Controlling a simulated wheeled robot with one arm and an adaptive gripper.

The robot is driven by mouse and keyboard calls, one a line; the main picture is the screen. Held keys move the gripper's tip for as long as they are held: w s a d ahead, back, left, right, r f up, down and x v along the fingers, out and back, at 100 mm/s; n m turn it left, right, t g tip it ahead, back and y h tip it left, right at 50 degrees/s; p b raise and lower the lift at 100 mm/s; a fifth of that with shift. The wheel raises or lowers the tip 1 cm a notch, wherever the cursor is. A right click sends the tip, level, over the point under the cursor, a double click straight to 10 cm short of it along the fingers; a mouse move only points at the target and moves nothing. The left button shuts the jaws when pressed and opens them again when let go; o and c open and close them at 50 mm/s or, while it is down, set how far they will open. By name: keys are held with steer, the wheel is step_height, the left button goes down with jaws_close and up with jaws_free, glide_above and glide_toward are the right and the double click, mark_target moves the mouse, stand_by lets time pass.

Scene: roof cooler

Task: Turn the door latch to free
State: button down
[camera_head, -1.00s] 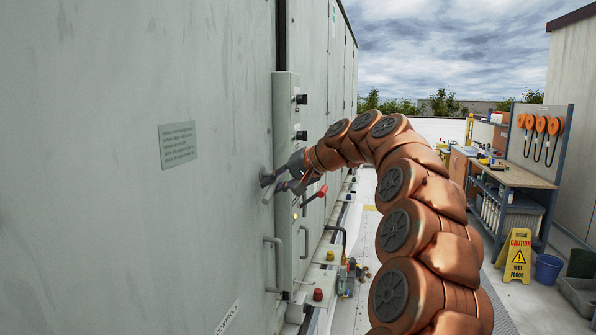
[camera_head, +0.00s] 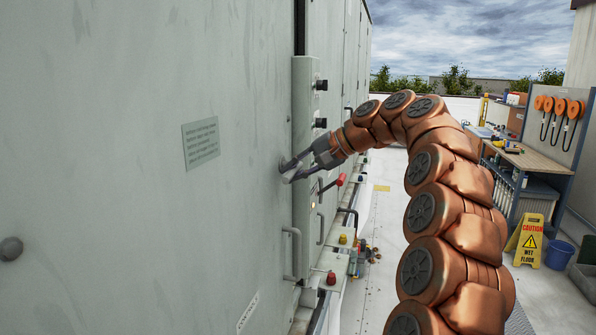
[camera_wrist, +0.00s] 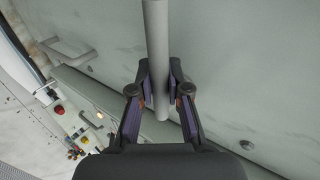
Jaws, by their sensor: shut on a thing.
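The door latch is a grey bar on the large grey-green door (camera_head: 130,80). In the wrist view its round bar (camera_wrist: 156,35) runs upright between my two fingers and out at the top edge. In the head view only a short piece of the latch (camera_head: 288,179) shows at the fingertips, close to the door face; its pivot is mostly hidden there. My gripper (camera_head: 298,167) is shut on the bar, and the wrist view shows a finger pad on each side of it (camera_wrist: 161,88).
Right of the latch, a control column (camera_head: 307,100) carries black knobs and a red-tipped lever (camera_head: 340,180). A grab handle (camera_head: 292,252) stands out below. A workbench (camera_head: 535,160), yellow wet-floor sign (camera_head: 529,240) and blue bucket (camera_head: 559,254) stand at right. Walkway between is mostly clear.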

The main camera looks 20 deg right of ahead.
steer(key=c, duration=1.1)
jaws_free()
steer(key=shift+r+v, duration=0.2)
steer(key=shift+v, duration=5.3)
steer(key=shift+s+d, duration=0.25)
steer(key=shift+d, duration=0.1)
